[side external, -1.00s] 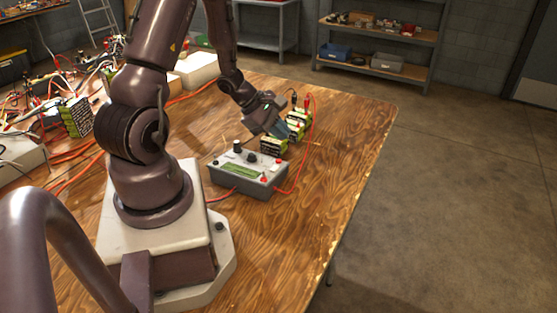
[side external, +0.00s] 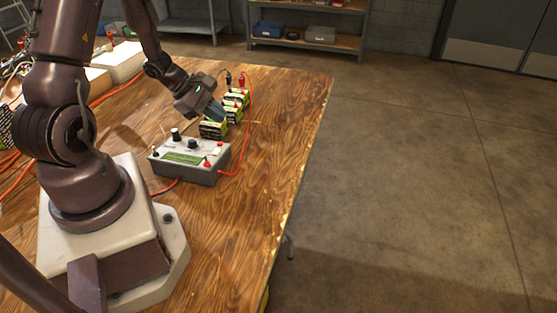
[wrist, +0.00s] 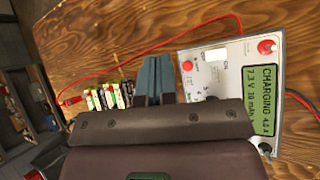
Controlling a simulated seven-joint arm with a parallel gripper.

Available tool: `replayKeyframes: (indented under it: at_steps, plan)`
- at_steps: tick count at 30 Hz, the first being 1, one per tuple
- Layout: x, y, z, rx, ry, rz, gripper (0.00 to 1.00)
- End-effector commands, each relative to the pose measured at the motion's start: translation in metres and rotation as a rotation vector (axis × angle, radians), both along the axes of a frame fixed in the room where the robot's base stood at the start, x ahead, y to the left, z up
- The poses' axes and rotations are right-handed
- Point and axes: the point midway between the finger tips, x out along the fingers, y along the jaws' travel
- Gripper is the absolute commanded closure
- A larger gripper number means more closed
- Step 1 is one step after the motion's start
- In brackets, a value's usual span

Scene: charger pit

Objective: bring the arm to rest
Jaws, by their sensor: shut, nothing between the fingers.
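My gripper (side external: 214,108) is low over the table, beside the green and black battery packs (side external: 212,130), with the charger just in front in the side view. Its blue-grey fingers (wrist: 155,76) are together in the wrist view, with nothing between them. The grey charger box (side external: 186,172) sits on the wooden table (side external: 265,165). In the wrist view, the charger's green display (wrist: 262,98) reads CHARGING. The battery packs (wrist: 108,96) show left of the fingers. Whether the fingers touch a pack is unclear in the side view.
A red lead (side external: 249,125) runs from the charger toward the packs, where a red plug (side external: 241,81) and a black plug (side external: 228,79) stand. White boxes (side external: 118,62) lie at the back left. The table is bare to the right. Shelves (side external: 308,40) stand behind.

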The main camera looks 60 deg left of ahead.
Motion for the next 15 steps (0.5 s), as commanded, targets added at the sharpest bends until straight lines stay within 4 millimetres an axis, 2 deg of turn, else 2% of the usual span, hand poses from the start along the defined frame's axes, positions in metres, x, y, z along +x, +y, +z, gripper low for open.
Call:
replayKeyframes:
  at_steps: [2, 5, 11, 15]
  plan:
    - [-0.008, -0.012, 0.001, -0.007, 0.017, -0.087, 1.0]
    - [-0.012, -0.034, 0.019, 0.031, 0.018, -0.275, 1.0]
    - [-0.022, -0.088, 0.075, 0.221, 0.005, -0.782, 1.0]
    - [-0.036, -0.118, 0.113, 0.423, 0.004, -1.131, 1.0]
